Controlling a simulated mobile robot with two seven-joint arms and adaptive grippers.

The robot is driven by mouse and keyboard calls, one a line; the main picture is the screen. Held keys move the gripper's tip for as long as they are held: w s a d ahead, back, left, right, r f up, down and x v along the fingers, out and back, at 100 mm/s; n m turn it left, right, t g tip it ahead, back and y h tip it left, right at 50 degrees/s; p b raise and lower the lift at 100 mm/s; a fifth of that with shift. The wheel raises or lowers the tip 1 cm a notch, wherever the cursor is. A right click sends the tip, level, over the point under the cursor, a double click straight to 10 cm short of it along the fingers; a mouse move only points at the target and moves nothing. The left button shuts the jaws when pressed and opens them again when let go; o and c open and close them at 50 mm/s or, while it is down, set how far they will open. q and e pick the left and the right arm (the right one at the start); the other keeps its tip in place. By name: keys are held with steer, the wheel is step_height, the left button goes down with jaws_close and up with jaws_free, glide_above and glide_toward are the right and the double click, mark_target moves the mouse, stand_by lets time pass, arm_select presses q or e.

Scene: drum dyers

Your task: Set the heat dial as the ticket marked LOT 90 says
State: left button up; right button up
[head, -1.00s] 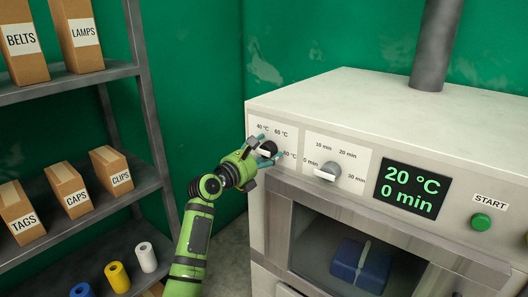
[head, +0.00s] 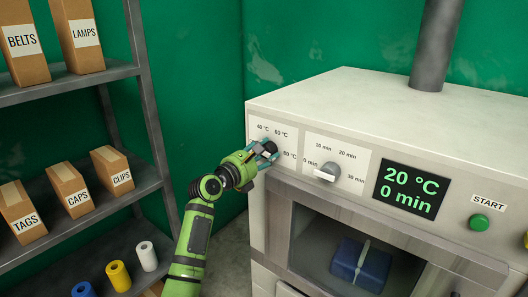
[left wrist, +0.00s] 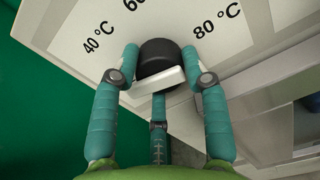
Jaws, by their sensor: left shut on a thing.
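The heat dial (left wrist: 158,62) is a dark round knob with a white bar (left wrist: 156,80) across it, on a white plate at the machine's left. Around it are the marks 40 °C, 60 °C and 80 °C. My left gripper (head: 268,149) is shut on the heat dial, and in the left wrist view its teal fingers (left wrist: 165,76) are on either side of the knob. The display (head: 409,190) reads 20 °C and 0 min. The ticket marked LOT 90 is not in view. My right gripper is not in view.
The time dial (head: 327,172) is close to the right of the heat dial. The green START button (head: 480,222) is further right. A blue bundle (head: 361,264) shows in the window below. A shelf (head: 75,85) with labelled boxes stands at the left.

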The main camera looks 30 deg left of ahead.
arm_select(q)
steer(key=m, duration=0.3)
steer(key=shift+m+p, duration=0.3)
steer(key=m, duration=0.3)
steer(key=shift+m, duration=0.3)
steer(key=m, duration=0.4)
steer(key=shift+m+b, duration=0.3)
steer(key=shift+b, duration=0.1)
steer(key=m+b, duration=0.1)
steer(key=m, duration=0.3)
steer(key=shift+m, duration=0.3)
steer(key=m+b, duration=0.1)
steer(key=m, duration=0.3)
steer(key=m+b, duration=0.1)
steer(key=m, duration=0.4)
steer(key=shift+r, duration=0.1)
steer(key=m, duration=0.3)
steer(key=shift+m, duration=2.6)
